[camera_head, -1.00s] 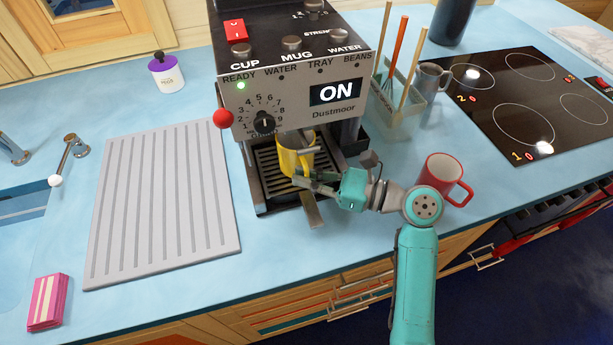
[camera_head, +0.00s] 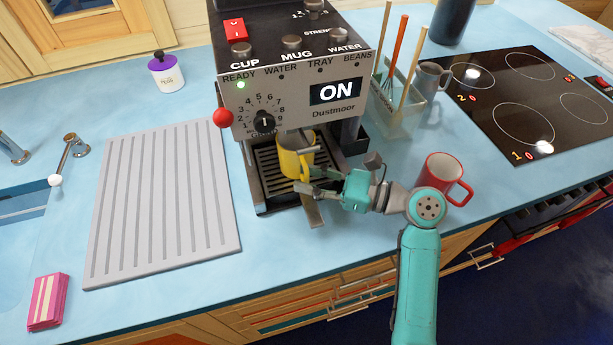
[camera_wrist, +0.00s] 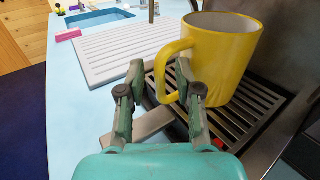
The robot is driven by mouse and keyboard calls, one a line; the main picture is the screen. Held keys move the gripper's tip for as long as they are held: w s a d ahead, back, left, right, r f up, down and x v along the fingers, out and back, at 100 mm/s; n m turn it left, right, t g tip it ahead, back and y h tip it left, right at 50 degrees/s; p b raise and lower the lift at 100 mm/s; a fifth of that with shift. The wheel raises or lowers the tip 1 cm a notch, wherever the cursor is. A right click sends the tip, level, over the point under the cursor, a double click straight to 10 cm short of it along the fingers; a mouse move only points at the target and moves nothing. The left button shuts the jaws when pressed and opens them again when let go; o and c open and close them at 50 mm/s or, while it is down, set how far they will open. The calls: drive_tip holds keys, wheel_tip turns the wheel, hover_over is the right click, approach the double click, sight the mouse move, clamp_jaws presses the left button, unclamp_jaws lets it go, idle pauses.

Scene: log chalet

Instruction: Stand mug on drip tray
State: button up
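The yellow mug (camera_head: 290,160) appears to stand upright on the slatted drip tray (camera_head: 265,162) of the coffee machine, below its spout. In the wrist view the mug (camera_wrist: 228,62) has its handle toward me, and its base is over the dark grid of the tray (camera_wrist: 240,122). My gripper (camera_head: 306,180) is at the front of the tray, on the handle side. In the wrist view the fingers of my gripper (camera_wrist: 161,72) are apart on either side of the handle, with a gap at the left finger. The right finger is at the handle's opening.
The coffee machine (camera_head: 290,80) rises behind and above the mug. A red mug (camera_head: 438,172) stands close to the right of my arm. A utensil holder (camera_head: 397,118) and a grey jug (camera_head: 430,85) are behind it. A ribbed board (camera_head: 165,200) lies left.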

drive_tip(key=v, duration=1.1)
drive_tip(key=shift+d, duration=0.15)
